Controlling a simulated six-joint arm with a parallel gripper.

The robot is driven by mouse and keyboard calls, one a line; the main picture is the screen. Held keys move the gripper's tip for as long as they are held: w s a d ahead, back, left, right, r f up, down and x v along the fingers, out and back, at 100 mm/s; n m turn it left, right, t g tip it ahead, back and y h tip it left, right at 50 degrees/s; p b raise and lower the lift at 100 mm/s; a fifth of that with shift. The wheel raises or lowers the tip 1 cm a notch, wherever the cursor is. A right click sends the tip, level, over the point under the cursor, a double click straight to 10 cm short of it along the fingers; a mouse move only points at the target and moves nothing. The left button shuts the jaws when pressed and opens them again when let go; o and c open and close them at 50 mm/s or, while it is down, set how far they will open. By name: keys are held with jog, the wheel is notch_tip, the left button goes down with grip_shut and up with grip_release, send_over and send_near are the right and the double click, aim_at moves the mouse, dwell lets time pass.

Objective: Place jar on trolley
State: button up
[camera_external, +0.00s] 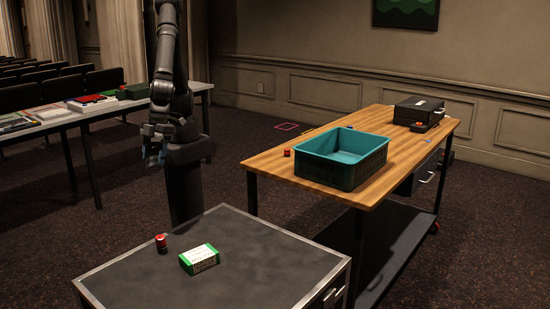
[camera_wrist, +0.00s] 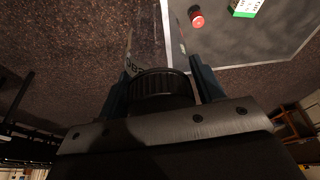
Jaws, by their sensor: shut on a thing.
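The jar shows in the wrist view as a black ribbed lid (camera_wrist: 162,88) between my fingers, with what looks like a clear body beyond it. My gripper (camera_wrist: 162,92) is shut on it. In the external view my gripper (camera_external: 155,148) hangs beside the far left edge of the dark-topped, metal-edged unit (camera_external: 265,275), above its height. The jar is too dark and small to make out there. A wooden-topped table (camera_external: 420,160) with a lower shelf and a red-hubbed wheel stands to the right. I cannot tell which of the two is the trolley.
A red can (camera_external: 161,243) and a green-and-white box (camera_external: 199,259) stand on the dark top; its right and front are clear. A teal crate (camera_external: 342,158), a small red object (camera_external: 287,152) and a black case (camera_external: 418,110) sit on the wooden table. Books lie on a left table (camera_external: 75,118).

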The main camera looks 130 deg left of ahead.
jog(key=r, duration=0.9)
jog(key=shift+w+a+r, duration=0.1)
jog(key=shift+w+r, duration=0.15)
jog(key=shift+r, duration=0.05)
jog(key=w+a+r+n+t, duration=0.15)
jog(key=w+a, duration=0.25)
jog(key=w, duration=0.5)
jog(key=w+a+n, duration=0.3)
jog(key=w+a, duration=0.1)
jog(key=w, duration=0.4)
jog(key=w+a+n+t+y, duration=0.1)
jog(key=w+a+n, duration=0.2)
jog(key=w+a, duration=0.85)
jog(key=w+a+n+y, duration=0.1)
jog(key=w+a+n, duration=0.45)
jog(key=a, duration=1.05)
jog(key=w+a+n+y, duration=0.1)
jog(key=w+a+n, duration=0.2)
jog(key=a, duration=2.4)
jog(key=s+a+f+n+y, duration=0.1)
jog(key=s+a+n, duration=0.3)
jog(key=a, duration=0.8)
jog(key=s+a+f+n+y, duration=0.1)
jog(key=s+a, duration=0.5)
jog(key=a, duration=0.6)
jog(key=shift+w+a+f, duration=0.1)
jog(key=shift+w+f, duration=0.05)
jog(key=shift+f, duration=3.55)
jog(key=shift+w+a+f, duration=0.1)
jog(key=shift+f, duration=3.6)
